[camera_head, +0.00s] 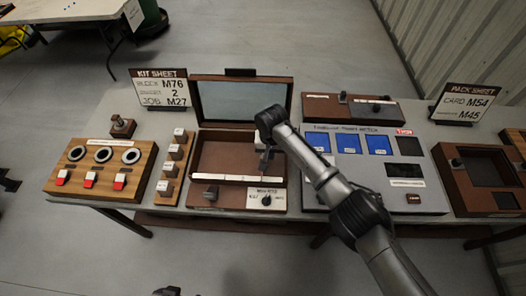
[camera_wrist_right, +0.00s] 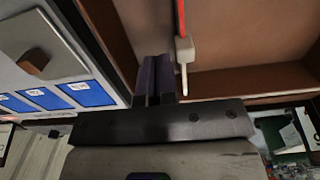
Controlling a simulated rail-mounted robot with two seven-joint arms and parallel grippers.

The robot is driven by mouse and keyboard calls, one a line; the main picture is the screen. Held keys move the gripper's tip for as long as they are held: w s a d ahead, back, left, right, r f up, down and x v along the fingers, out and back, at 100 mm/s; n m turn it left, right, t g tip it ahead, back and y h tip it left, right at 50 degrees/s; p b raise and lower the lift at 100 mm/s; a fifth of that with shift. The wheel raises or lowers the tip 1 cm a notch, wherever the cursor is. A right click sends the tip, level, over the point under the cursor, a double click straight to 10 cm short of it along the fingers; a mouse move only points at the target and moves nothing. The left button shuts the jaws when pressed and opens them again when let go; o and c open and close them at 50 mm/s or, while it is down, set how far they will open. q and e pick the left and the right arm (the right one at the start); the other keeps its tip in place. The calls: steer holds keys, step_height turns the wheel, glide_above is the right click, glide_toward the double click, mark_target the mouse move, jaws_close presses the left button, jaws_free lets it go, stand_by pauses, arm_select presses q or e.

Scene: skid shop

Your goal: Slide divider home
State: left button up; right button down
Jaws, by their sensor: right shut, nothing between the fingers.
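An open brown case (camera_head: 222,155) with its lid up stands at the middle of the bench. My right gripper (camera_head: 263,167) reaches down into its right part. In the right wrist view the gripper (camera_wrist_right: 155,82) is shut, its dark fingers together with nothing between them. A pale tab (camera_wrist_right: 184,50) with a thin red strip (camera_wrist_right: 181,16) stands just right of the fingers, apart from them in the picture. It may be the divider; I cannot tell whether it is seated. My arm hides part of the case's right side.
A panel with blue slots (camera_head: 346,144) lies close right of the case. Small blocks on a wooden rack (camera_head: 171,170) stand to its left. The open lid (camera_head: 240,100) rises behind. A white-labelled knob plate (camera_head: 266,199) is at the case's front right.

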steer(key=shift+f, duration=0.3)
steer(key=shift+f+b, duration=0.4)
steer(key=shift+f, duration=0.7)
steer(key=shift+f, duration=0.15)
steer(key=shift+a, duration=0.15)
steer(key=shift+w+a+b, duration=0.15)
steer(key=shift+a+b, duration=0.55)
steer(key=shift+a, duration=0.95)
